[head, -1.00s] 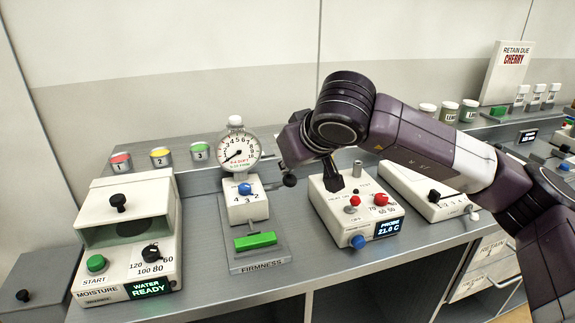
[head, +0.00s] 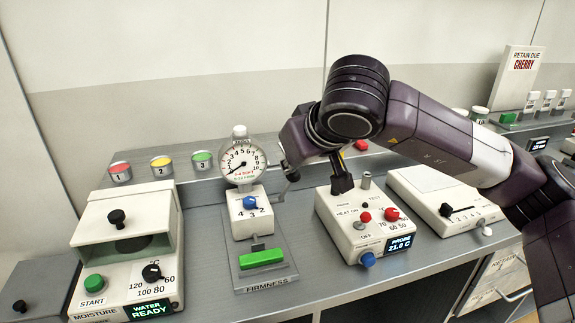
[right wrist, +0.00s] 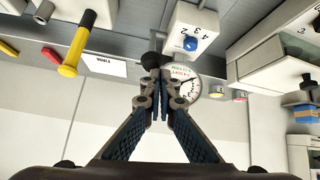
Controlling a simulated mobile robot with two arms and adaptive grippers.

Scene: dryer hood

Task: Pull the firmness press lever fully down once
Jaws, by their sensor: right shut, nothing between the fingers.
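The firmness press (head: 249,200) stands on the counter in the head view, with a round dial (head: 242,163) on top and a green pad (head: 261,258) at its front base. Its lever has a black ball knob (right wrist: 153,60) and sticks out to the press's right side in the head view. My right gripper (right wrist: 160,82) is shut and empty, its fingertips close to the knob; I cannot tell if they touch. In the head view my right wrist hides most of the fingers and partly covers the knob. My left gripper is not in view.
The moisture box (head: 122,250) stands left of the press. The probe box (head: 367,222) stands right, close under my right arm. Several colored cups (head: 161,163) sit behind. A yellow tool (right wrist: 76,52) shows beside the gripper in the right wrist view.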

